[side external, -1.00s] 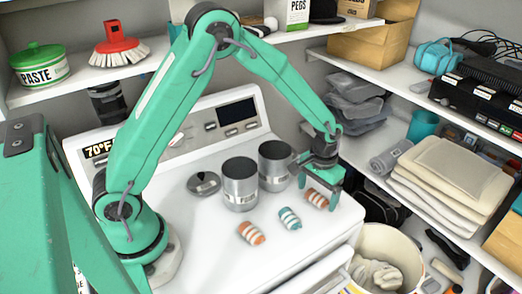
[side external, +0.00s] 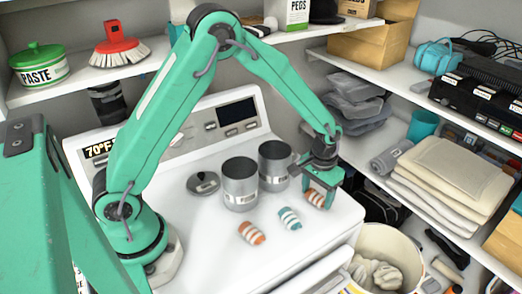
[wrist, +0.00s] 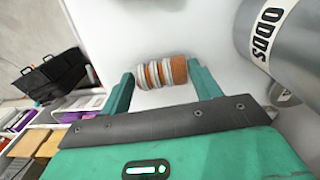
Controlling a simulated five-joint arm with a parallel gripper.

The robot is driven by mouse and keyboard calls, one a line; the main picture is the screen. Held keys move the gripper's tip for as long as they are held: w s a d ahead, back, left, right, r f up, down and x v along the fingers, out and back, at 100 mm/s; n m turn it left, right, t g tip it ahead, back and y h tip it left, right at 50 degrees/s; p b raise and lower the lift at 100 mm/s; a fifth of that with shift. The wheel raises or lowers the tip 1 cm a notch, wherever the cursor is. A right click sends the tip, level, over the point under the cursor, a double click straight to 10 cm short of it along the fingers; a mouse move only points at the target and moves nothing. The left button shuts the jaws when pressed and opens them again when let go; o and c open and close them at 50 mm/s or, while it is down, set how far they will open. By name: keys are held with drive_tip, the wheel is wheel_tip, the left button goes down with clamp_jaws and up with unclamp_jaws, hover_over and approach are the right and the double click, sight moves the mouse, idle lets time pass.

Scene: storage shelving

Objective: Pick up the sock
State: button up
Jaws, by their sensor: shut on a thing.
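My gripper (side external: 319,199) is low over the white appliance top at its right end. It is shut on a rolled sock with orange and white stripes (side external: 314,197). In the wrist view the sock (wrist: 160,72) lies crosswise between the two green fingers (wrist: 161,84), near their tips. Two more rolled socks lie loose on the white top: a teal and white one (side external: 289,218) and an orange and white one (side external: 252,233). I cannot tell whether the held sock still touches the surface.
Two grey metal canisters (side external: 240,186) (side external: 274,164) stand left of my gripper, with a round lid (side external: 203,184) beside them. A bucket with pale cloth (side external: 395,237) is at the lower right. Shelves with folded towels (side external: 452,178) stand on the right.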

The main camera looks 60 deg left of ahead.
sight(317, 195)
drive_tip(key=shift+r, duration=0.85)
wheel_tip(317, 195, up, 2)
drive_tip(key=shift+w+r, duration=0.1)
drive_tip(key=shift+r, duration=0.1)
drive_tip(key=s+d+r, duration=0.7)
drive_tip(key=d, duration=0.2)
drive_tip(key=shift+s, duration=0.4)
drive_tip(key=shift+a, duration=0.15)
drive_tip(key=s+a+r+n, duration=0.2)
drive_tip(key=s+a, duration=0.1)
drive_tip(key=a, duration=0.4)
drive_tip(key=s+a+r+n, duration=0.2)
drive_tip(key=s+a+r, duration=0.1)
drive_tip(key=a, duration=0.4)
drive_tip(key=s+a+r+n, duration=0.2)
drive_tip(key=s+a+r, duration=0.1)
drive_tip(key=a, duration=0.3)
drive_tip(key=shift+a, duration=0.4)
